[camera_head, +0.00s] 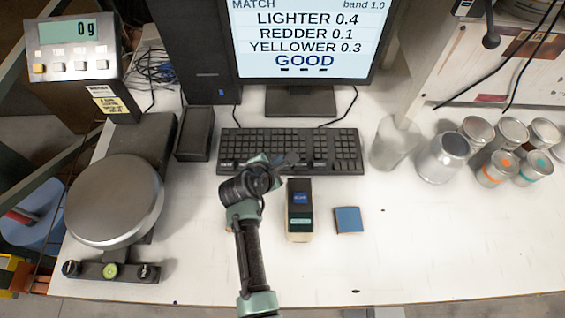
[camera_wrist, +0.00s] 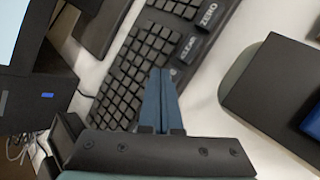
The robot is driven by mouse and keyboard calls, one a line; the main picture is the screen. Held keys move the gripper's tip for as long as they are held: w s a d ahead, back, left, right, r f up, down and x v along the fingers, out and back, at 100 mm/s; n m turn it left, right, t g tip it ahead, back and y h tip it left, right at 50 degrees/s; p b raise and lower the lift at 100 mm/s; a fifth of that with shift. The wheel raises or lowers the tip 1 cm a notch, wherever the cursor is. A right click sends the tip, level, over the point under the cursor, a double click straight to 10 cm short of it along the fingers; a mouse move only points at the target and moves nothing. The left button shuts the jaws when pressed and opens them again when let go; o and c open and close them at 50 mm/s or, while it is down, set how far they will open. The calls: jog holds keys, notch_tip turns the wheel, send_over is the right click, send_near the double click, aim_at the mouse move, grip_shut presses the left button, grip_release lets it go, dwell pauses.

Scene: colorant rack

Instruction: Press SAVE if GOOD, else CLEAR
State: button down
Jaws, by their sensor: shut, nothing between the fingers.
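The monitor (camera_head: 305,35) shows LIGHTER 0.4, REDDER 0.1, YELLOWER 0.3 and GOOD in blue. The black keyboard (camera_head: 235,150) lies below it. In the wrist view the keyboard (camera_wrist: 125,85) runs diagonally, with a ZERO key (camera_wrist: 208,14) and a CLEAR key (camera_wrist: 188,46) at its edge. I cannot read a SAVE key; my fingers cover part of that edge. My gripper (camera_head: 293,158) is shut and empty, over the front middle of the keyboard. Its blue fingertips (camera_wrist: 160,72) point at the area near the CLEAR key. I cannot tell whether they touch.
A dark handheld device (camera_head: 299,205) and a blue square (camera_head: 349,220) lie in front of the keyboard. A scale (camera_head: 115,200) reading 0 g stands left. A clear cup (camera_head: 392,145) and several cans (camera_head: 443,158) stand right. The front right of the table is clear.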

jog(key=shift+f, duration=0.25)
dwell(0.5)
jog(key=shift+r+p, duration=0.75)
notch_tip(320, 180, up, 5)
jog(key=p, duration=0.5)
jog(key=shift+r, duration=0.1)
dwell(0.6)
